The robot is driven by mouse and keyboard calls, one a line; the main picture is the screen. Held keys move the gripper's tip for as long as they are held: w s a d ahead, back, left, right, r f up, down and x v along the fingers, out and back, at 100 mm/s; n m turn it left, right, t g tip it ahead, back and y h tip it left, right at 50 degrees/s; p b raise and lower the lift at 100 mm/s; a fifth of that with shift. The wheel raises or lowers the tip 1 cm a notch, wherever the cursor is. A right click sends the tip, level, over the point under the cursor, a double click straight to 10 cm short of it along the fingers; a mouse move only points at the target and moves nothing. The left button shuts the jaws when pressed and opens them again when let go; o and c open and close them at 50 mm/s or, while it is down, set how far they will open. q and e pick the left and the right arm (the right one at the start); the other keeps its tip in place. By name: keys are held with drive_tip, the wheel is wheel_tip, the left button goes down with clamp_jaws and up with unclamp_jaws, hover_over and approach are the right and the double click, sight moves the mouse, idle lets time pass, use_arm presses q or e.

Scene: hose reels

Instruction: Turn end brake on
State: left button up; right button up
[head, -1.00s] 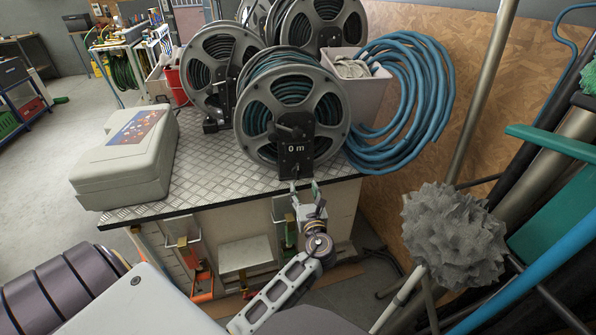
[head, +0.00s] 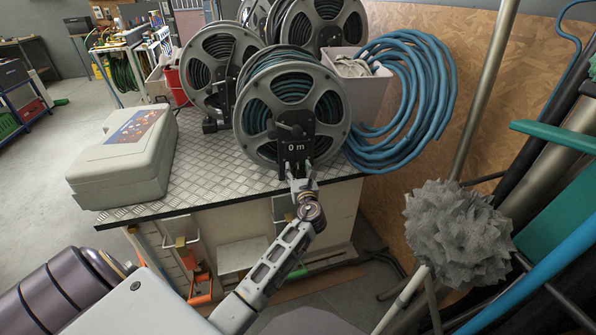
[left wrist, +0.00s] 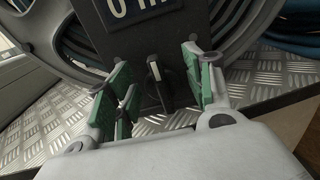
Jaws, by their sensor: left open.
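The nearest hose reel (head: 345,110), a grey spoked reel with dark green hose, stands at the front edge of the bench. Its black front plate (head: 294,150) carries a "0 m" display. In the left wrist view a small dark knob with a white mark (left wrist: 154,72) sits on this plate below the display. My left gripper (left wrist: 158,88) is open, its green-padded fingers on either side of the knob and apart from it. In the head view the left gripper (head: 302,178) is just below the plate and hides the knob. My right gripper is not in view.
Other reels (head: 212,75) stand behind. A grey case (head: 120,165) lies at the left on the checker-plate bench top (head: 195,180). Blue hose coils (head: 425,100) hang at the right. A grey fluffy mop head (head: 455,235) and poles stand at the lower right.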

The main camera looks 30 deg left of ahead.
use_arm(q)
drive_tip(key=shift+w+a, duration=0.15)
drive_tip(key=shift+w, duration=0.05)
drive_tip(key=shift+w+a, duration=0.1)
drive_tip(key=c, duration=0.8)
drive_tip(key=shift+c, duration=0.3)
